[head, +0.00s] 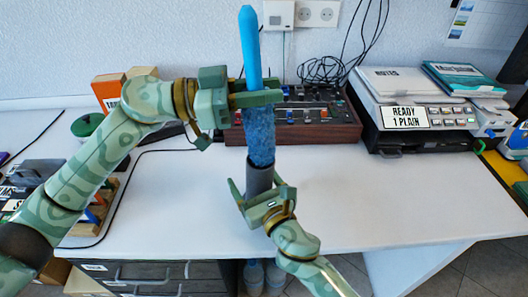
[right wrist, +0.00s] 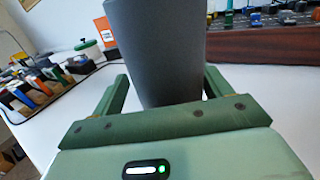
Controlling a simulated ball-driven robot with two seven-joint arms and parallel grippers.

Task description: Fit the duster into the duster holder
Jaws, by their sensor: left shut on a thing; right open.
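The duster (head: 260,135) has a light blue handle and a fluffy blue head, and it points head down, nearly upright. My left gripper (head: 257,98) is shut on its handle, just above the fluffy part. The duster holder (head: 259,178) is a dark grey cylinder directly under the duster. The duster's lower end meets the holder's rim; whether it reaches inside is hidden. My right gripper (head: 259,192) is open, with its fingers on either side of the holder. The right wrist view shows the holder (right wrist: 157,50) between the spread fingers, with gaps beside it.
A wooden-sided mixer console (head: 320,130) stands behind the duster. A printer (head: 415,105) with books on it is at the right. A rack of small items (head: 95,205) and an orange box (head: 107,90) are at the left. The white desk (head: 385,210) is clear at front right.

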